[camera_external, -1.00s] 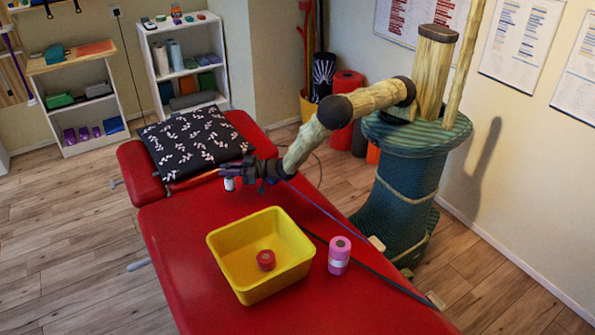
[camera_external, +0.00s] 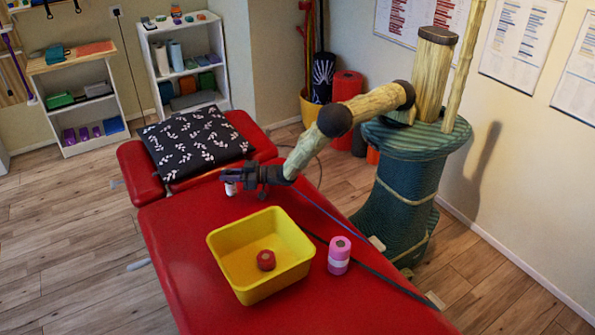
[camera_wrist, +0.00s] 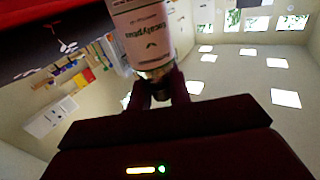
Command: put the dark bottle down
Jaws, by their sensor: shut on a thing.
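The dark bottle shows as a pale label with "eucalyptus" lettering (camera_wrist: 140,30) in the wrist view, with a dark end between the fingers. In the external view the bottle (camera_external: 231,188) is small, with a white label, below the fingers. My gripper (camera_external: 233,175) is shut on it, above the red treatment table (camera_external: 180,245) near the patterned pillow. My gripper also shows in the wrist view (camera_wrist: 161,84). The fingers hide part of the bottle. I cannot tell whether its base touches the table.
A black patterned pillow (camera_external: 195,140) lies behind. Bare red tabletop lies left of the bin.

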